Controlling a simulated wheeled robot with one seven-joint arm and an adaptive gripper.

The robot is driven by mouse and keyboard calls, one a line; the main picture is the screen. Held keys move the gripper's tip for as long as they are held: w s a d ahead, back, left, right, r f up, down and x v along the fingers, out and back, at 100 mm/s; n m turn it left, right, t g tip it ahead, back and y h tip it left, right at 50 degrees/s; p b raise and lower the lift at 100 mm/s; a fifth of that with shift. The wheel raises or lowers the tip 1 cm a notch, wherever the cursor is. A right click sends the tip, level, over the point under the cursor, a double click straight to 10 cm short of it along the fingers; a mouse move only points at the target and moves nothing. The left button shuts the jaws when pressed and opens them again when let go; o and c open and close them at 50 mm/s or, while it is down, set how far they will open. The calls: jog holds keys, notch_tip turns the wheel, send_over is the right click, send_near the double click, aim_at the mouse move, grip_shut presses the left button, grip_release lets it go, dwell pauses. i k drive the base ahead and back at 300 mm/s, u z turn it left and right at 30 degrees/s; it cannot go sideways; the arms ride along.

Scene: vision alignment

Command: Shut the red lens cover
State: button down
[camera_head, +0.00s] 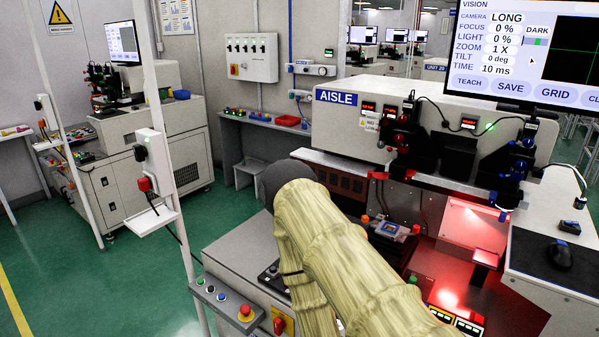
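I cannot make out for certain which part is the red lens cover. A small red piece (485,258) sits at the red-lit opening of the machine at right. Another small red part (378,176) is below the left black camera unit (405,138). A second black camera unit (514,158) stands to its right. Whether any cover is open or shut is too small to tell. My arm, in a pale yellow sleeve, crosses the lower middle and hides part of the machine front. My gripper is not in view.
A monitor (525,55) at top right reads LONG, 0 % and DARK. A black mouse (560,254) lies on a dark pad at right. A control box with a red button (245,310) and a white post (165,180) stand at left. Green floor is clear at far left.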

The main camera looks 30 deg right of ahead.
aim_at(383, 176)
jog(key=u, duration=1.3)
jog(key=i, duration=1.55)
jog(key=z, duration=3.35)
jog(key=i, duration=0.5)
jog(key=u, duration=0.05)
jog(key=k, duration=0.4)
jog(key=u, duration=0.45)
